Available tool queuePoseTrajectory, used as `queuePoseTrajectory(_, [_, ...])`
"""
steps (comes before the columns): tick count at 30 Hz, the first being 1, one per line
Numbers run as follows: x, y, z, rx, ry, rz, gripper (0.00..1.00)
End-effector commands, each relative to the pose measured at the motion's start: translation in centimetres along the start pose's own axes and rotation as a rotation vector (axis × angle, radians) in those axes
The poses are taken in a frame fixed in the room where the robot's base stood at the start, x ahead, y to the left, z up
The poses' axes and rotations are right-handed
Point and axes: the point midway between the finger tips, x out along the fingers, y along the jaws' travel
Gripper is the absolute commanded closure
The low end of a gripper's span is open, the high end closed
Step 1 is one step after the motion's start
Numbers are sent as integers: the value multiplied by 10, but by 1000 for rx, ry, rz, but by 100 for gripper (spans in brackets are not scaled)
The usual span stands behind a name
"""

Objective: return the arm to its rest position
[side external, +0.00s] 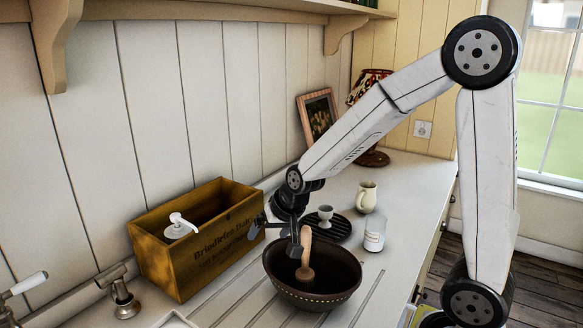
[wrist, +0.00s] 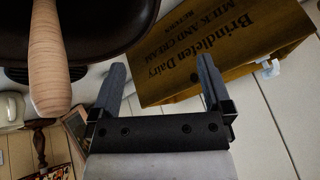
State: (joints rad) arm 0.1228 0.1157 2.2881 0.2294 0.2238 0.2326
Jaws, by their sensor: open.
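My gripper (side external: 276,236) hangs at the end of my bent arm, low over the counter (side external: 384,286), between the wooden crate and the dark bowl. In the wrist view my gripper (wrist: 163,88) has its two fingers spread wide with nothing between them. The dark brown bowl (side external: 313,295) stands on the counter with a wooden pestle-like tool (side external: 306,255) upright in it. One finger overlaps the bowl's rim in the side view; I cannot tell whether they touch. The bowl (wrist: 100,38) and tool handle (wrist: 48,60) also show in the wrist view.
The wooden crate (side external: 200,240) with a white pump top (side external: 180,226) stands left of my gripper. Behind are an egg cup (side external: 325,214) on a dark rack (side external: 335,232), a glass jar (side external: 375,236), a cream jug (side external: 366,196), a lamp (side external: 370,88) and a picture frame (side external: 319,117).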

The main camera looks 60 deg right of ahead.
Motion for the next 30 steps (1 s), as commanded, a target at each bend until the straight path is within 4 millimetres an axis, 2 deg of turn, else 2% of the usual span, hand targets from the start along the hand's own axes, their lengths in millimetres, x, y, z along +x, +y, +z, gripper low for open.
queuePoseTrajectory(1, [-2, -4, 23, -63, -32, -2, 0])
queuePoseTrajectory(6, [-9, 13, 83, -322, -162, 38, 0])
queuePoseTrajectory(9, [-13, 23, 108, -443, -224, 56, 0])
queuePoseTrajectory(12, [-16, 31, 124, -520, -264, 66, 0])
queuePoseTrajectory(17, [-18, 35, 132, -564, -287, 72, 0])
queuePoseTrajectory(30, [-18, 35, 132, -565, -288, 72, 0])
